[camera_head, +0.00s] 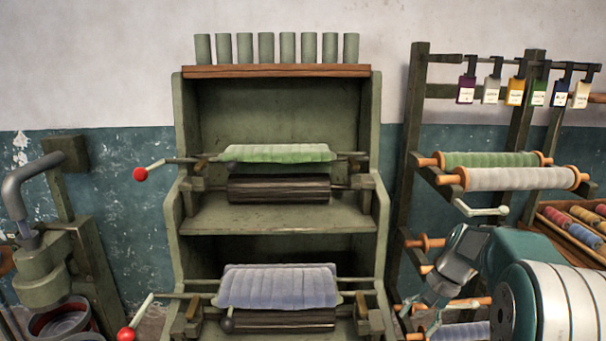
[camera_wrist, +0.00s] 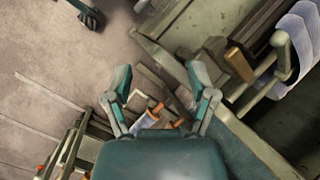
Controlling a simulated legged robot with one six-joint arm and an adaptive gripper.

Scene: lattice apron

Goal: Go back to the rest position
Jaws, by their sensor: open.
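My gripper (camera_wrist: 160,82) is open in the wrist view, its two fingers spread apart with nothing between them. Beyond the fingers lie the floor and parts of a wooden frame. In the head view my gripper (camera_head: 420,302) is at the lower right, in front of the roller rack (camera_head: 411,150), tilted down and to the left. Part of my arm hides the rack's lower rollers. The gripper appears apart from the green two-level stand (camera_head: 280,219) to its left. I cannot tell its exact distance from the rack.
The stand holds a green-covered roller (camera_head: 275,153) and a blue-grey one (camera_head: 278,287), with red-knobbed handles (camera_head: 140,174) sticking out left. Label tags (camera_head: 466,90) hang above the rack rollers. A tray of coloured spools (camera_head: 562,222) is at right. A pump-like device (camera_head: 45,275) stands left.

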